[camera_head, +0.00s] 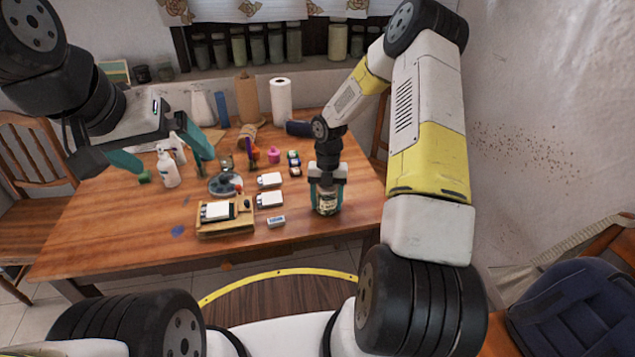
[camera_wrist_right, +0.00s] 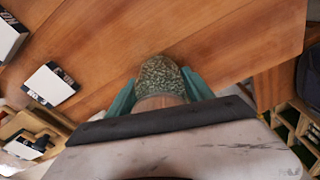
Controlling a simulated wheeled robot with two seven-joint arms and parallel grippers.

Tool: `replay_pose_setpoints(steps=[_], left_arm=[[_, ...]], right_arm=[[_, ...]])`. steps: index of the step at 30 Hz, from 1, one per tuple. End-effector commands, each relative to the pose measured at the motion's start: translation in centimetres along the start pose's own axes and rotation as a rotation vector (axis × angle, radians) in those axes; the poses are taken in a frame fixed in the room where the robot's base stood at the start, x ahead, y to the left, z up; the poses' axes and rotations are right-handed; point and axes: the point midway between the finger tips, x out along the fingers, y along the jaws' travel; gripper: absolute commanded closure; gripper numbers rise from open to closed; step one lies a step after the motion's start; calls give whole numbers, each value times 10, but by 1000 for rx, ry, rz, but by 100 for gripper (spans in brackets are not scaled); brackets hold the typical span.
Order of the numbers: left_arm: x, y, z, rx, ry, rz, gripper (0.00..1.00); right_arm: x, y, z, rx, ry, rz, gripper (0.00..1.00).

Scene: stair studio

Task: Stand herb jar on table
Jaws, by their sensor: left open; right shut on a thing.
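The herb jar (camera_head: 327,201) is a clear jar with green-brown herbs inside and a pale label. It is upright at the right part of the wooden table (camera_head: 105,222), at or just above its surface; I cannot tell if it touches. My right gripper (camera_head: 326,190) is shut on the jar from above, with teal fingers on both sides. In the right wrist view the herb-filled jar (camera_wrist_right: 161,75) shows between the teal fingers. My left gripper (camera_head: 165,160) is open and empty above the left side of the table, its teal fingers wide apart.
A wooden tray (camera_head: 225,229) with a white-topped item, white boxes (camera_head: 270,200) and an eraser-like block (camera_head: 276,221) lie left of the jar. White bottles (camera_head: 168,170) stand below my left gripper. A paper roll (camera_head: 281,102) stands at the back. Table right of the jar is clear.

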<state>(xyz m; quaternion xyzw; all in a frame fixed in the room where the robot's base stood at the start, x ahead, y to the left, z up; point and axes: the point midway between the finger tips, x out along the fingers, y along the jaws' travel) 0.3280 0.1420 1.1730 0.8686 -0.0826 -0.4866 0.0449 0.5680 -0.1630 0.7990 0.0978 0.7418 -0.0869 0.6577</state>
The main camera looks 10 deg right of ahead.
Motion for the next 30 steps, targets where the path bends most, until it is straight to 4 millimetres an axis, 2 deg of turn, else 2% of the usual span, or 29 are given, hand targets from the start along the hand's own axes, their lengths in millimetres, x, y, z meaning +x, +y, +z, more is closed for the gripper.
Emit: replay_pose_setpoints(steps=[5,6,9,21,26,30], left_arm=[[0,0,0,0,0,0,0],[0,0,0,0,0,0,0],[0,0,0,0,0,0,0],[0,0,0,0,0,0,0],[0,0,0,0,0,0,0],[0,0,0,0,0,0,0]], right_arm=[[2,0,0,1,1,0,94],[3,0,0,1,1,0,38],[2,0,0,1,1,0,19],[-3,0,0,1,-1,0,18],[-28,-1,1,4,-4,1,18],[-59,0,1,2,-4,1,18]])
